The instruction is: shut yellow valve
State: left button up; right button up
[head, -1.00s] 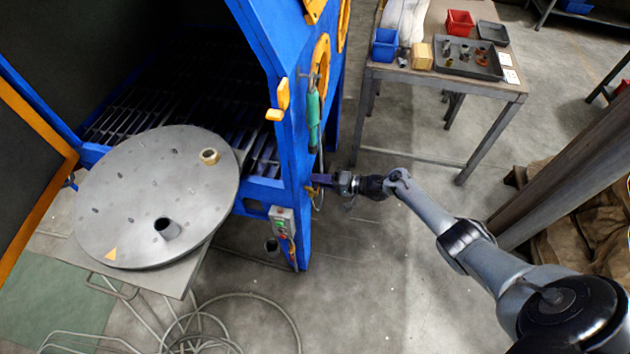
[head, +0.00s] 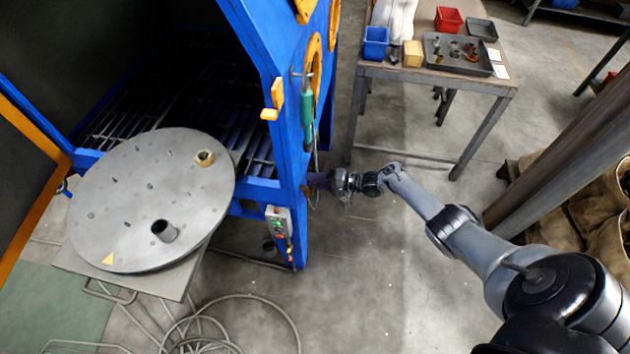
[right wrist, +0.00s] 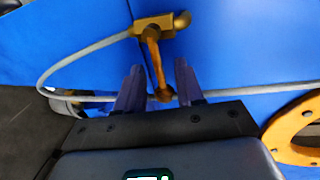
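The yellow valve (right wrist: 155,27) is on the blue cabinet wall, at the top middle of the right wrist view. Its lever (right wrist: 154,62) points down in that view and ends in a round knob. My right gripper (right wrist: 159,75) is open, with one finger on each side of the lever's lower end. Gaps show between the lever and both fingers. In the head view, my right gripper (head: 312,182) is at the cabinet's right side, and the valve cannot be made out there. My left gripper is not in view.
The blue cabinet (head: 270,40) has a round turntable (head: 130,205) in front. A grey hose (right wrist: 85,55) runs from the valve. A yellow ring (right wrist: 295,130) is on the wall nearby. A control box (head: 279,225) hangs below the gripper. A table (head: 440,80) stands behind, with open floor between.

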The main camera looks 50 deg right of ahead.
jog(key=shift+o, duration=0.2)
jog(key=p+v, duration=0.3)
jog(key=v, duration=0.8)
jog(key=shift+w+r, duration=0.1)
